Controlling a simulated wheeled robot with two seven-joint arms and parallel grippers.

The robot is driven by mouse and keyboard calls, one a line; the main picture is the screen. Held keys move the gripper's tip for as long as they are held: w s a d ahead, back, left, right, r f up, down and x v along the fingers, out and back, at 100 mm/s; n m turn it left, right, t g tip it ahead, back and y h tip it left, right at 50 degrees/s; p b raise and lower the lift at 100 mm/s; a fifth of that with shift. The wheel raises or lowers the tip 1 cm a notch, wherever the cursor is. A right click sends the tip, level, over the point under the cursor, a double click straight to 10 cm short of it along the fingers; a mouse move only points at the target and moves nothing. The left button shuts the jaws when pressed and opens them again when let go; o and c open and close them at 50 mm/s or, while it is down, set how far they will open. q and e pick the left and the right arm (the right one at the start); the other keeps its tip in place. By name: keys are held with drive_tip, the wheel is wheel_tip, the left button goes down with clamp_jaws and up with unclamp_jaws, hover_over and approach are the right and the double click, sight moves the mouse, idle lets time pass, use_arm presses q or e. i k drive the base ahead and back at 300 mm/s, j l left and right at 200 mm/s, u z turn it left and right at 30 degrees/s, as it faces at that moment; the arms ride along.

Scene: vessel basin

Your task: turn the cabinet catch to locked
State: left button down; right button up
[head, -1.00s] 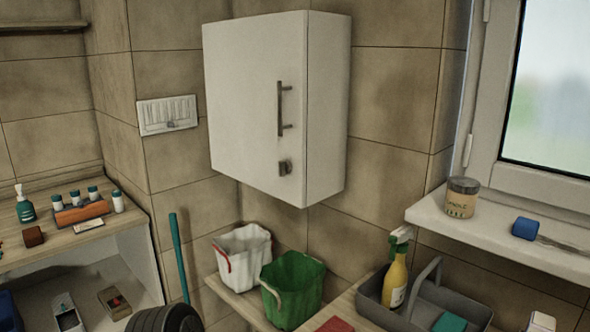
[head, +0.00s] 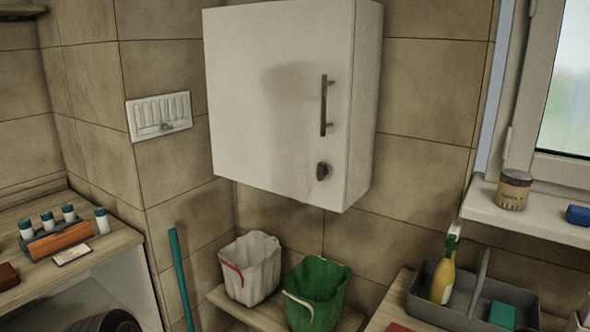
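The white wall cabinet (head: 265,110) hangs on the tiled wall, with its door shut. A vertical bar handle (head: 325,105) is on the right side of the door. The small dark catch (head: 323,171) sits below the handle near the door's lower right corner. Its exact turn angle is too small to read surely. A soft shadow falls on the door left of the handle. Neither of my grippers is in the head view.
A white bucket (head: 251,268) and a green bucket (head: 316,291) stand on a low shelf below the cabinet. A grey caddy (head: 450,300) with a yellow spray bottle (head: 443,273) is at the lower right. The space before the cabinet door is clear.

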sight(323, 168)
drive_tip(key=z, duration=1.55)
drive_tip(key=k+j+z, duration=0.1)
drive_tip(key=k+j, duration=0.5)
drive_tip(key=k+l, duration=0.05)
drive_tip(key=k, duration=0.05)
